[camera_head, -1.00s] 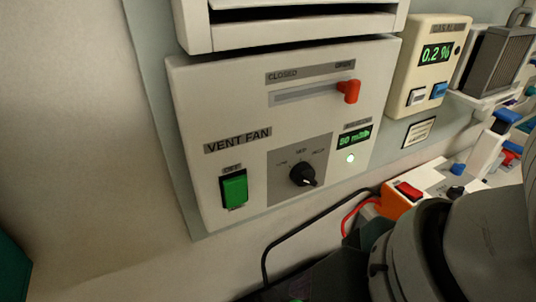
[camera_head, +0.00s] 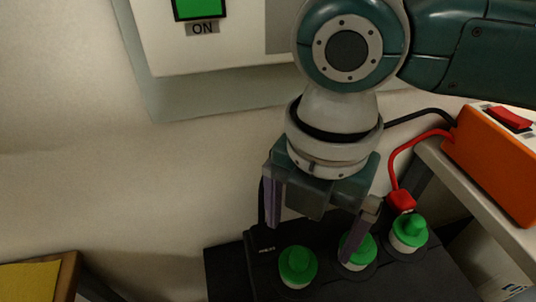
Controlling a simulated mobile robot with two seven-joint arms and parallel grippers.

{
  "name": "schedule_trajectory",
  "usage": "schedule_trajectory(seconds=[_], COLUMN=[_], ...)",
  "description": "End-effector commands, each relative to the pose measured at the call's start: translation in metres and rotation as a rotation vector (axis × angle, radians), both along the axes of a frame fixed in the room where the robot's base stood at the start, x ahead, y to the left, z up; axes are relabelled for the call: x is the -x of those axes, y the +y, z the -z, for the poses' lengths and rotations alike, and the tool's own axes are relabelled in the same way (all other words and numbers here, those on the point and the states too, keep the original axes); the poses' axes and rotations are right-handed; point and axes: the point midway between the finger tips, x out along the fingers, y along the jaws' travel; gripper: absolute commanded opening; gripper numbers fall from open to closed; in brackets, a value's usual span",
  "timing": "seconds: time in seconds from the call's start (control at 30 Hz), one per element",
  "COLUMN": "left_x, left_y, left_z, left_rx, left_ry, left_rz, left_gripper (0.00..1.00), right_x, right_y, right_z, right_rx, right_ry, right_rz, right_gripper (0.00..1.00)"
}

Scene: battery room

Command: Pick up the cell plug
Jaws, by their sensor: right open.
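Three green cell plugs show in the head view on top of a black battery (camera_head: 262,250). The left plug (camera_head: 298,264) is fully clear of the fingers in the picture. The middle plug (camera_head: 364,247) is partly hidden behind a finger of my right gripper (camera_head: 310,241). The right plug (camera_head: 409,231) has a raised knob and stands near a red clamp. My right gripper is open, points down over the battery, and has nothing between its fingers. I cannot tell how high its tips are above the plugs. My left gripper is not in view.
A red cable clamp (camera_head: 401,198) sits at the battery's back right. An orange-sided unit (camera_head: 492,165) with a red switch stands on a shelf at the right. A wooden-edged surface with a yellow top (camera_head: 28,284) is at lower left. The vent fan panel (camera_head: 225,54) is on the wall above.

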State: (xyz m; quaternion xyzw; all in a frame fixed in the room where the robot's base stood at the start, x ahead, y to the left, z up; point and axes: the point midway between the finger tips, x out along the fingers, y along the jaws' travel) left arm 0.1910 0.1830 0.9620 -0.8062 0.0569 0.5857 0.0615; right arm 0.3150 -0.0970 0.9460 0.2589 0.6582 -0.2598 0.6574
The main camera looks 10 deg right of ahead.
Motion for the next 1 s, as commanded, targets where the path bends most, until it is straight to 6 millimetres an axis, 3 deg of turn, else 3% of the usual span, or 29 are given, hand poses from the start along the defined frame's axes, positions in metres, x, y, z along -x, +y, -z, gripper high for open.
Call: schedule_trajectory(seconds=[0.4,0.73,1.0], left_x=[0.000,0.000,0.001], left_y=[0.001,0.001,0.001], left_z=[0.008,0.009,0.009], left_rx=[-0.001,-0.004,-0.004], left_ry=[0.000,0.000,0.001], left_rz=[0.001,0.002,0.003], left_gripper=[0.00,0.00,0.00], right_x=[0.004,0.003,0.003], right_y=[0.007,0.007,0.007], right_z=[0.054,0.061,0.061], right_rx=[0.001,-0.001,-0.001], right_ry=[0.001,-0.002,-0.002], right_rz=[0.001,-0.001,-0.001], right_gripper=[1.00,1.00,0.70])
